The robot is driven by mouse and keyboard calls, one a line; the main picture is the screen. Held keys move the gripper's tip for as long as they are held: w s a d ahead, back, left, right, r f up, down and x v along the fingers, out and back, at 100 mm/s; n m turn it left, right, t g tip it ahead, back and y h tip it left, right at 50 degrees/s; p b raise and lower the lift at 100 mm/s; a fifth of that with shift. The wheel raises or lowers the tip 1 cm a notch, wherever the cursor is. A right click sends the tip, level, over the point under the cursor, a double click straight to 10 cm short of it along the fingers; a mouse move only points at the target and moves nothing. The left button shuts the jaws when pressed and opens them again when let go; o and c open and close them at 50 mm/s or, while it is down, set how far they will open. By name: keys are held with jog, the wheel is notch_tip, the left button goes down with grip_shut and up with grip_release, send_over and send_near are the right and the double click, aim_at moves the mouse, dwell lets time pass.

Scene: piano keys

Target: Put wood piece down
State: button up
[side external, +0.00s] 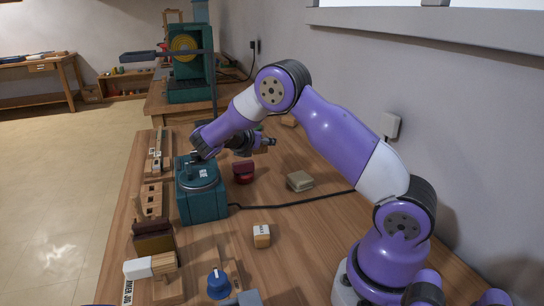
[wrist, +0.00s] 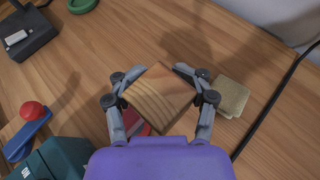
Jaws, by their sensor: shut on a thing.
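My gripper (wrist: 157,92) is shut on a wood piece (wrist: 160,98), a brown block with pale grain stripes on one face. The wood piece sits between the two grey fingers in the wrist view, tilted, and appears to be above the table. A red object (wrist: 134,122) shows partly behind it. In the side external view my arm reaches over the table beyond the teal machine, and I cannot clearly make out the wood piece there.
The teal machine (side external: 203,204) stands left of the red object (side external: 243,171). A beige block (side external: 299,181) lies to the right, near a black cable (side external: 290,203). A small pale wooden block (side external: 261,236) is nearer the camera. Bare wooden tabletop (side external: 318,222) lies between these things and my base.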

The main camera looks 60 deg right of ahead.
jog(key=d, duration=0.6)
jog(key=shift+w+d+r, duration=0.15)
jog(key=shift+d+r, duration=0.05)
jog(key=shift+d, duration=0.1)
send_over(295, 158)
notch_tip(295, 158, down, 6)
jog(key=shift+d+f, duration=0.1)
jog(key=shift+f, duration=2.1)
jog(key=shift+f, duration=0.15)
jog(key=o, duration=1.2)
jog(key=shift+o, duration=0.2)
